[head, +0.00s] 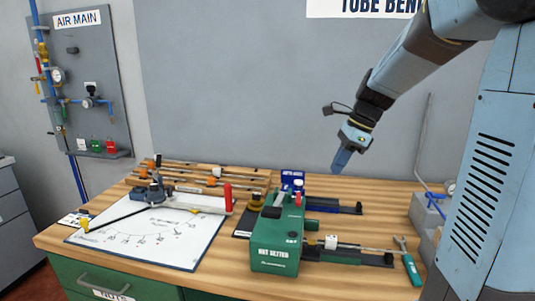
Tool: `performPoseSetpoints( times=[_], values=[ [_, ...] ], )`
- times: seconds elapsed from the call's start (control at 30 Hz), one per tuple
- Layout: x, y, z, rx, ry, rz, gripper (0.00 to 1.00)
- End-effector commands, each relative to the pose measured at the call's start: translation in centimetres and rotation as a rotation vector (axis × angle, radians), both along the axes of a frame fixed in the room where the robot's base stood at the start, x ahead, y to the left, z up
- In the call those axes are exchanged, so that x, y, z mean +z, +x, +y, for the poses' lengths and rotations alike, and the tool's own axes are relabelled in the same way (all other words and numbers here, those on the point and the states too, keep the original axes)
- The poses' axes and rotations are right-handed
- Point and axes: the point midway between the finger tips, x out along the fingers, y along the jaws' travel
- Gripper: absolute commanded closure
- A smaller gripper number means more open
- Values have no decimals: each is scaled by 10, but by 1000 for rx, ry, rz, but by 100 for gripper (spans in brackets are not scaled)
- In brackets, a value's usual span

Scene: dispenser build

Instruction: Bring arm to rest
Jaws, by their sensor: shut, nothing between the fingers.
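My gripper (344,158) shows in the head view at the end of my blue-grey arm. It hangs in the air above the back right of the wooden bench (385,205), pointing down and slightly left. Its fingers are shut with nothing between them. It is clear of everything below it. The lower part of my arm is hidden behind my own body on the right.
A green machine (277,245) stands on the bench below my gripper, near a small blue box (293,180). A white angle board (150,232) lies at left. A green-handled wrench (411,268) lies at right. An air panel (85,85) hangs on the left wall.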

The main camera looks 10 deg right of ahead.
Motion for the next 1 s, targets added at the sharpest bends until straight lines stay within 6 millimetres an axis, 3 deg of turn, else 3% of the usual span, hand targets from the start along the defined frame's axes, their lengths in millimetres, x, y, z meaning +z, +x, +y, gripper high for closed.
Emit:
performPoseSetpoints(
  times=[0.5, 1.0],
  values=[
    [27, -90, 16, 615, -248, -319, 100],
    [28, -174, 21, 1268, -572, -551, 100]
  ],
)
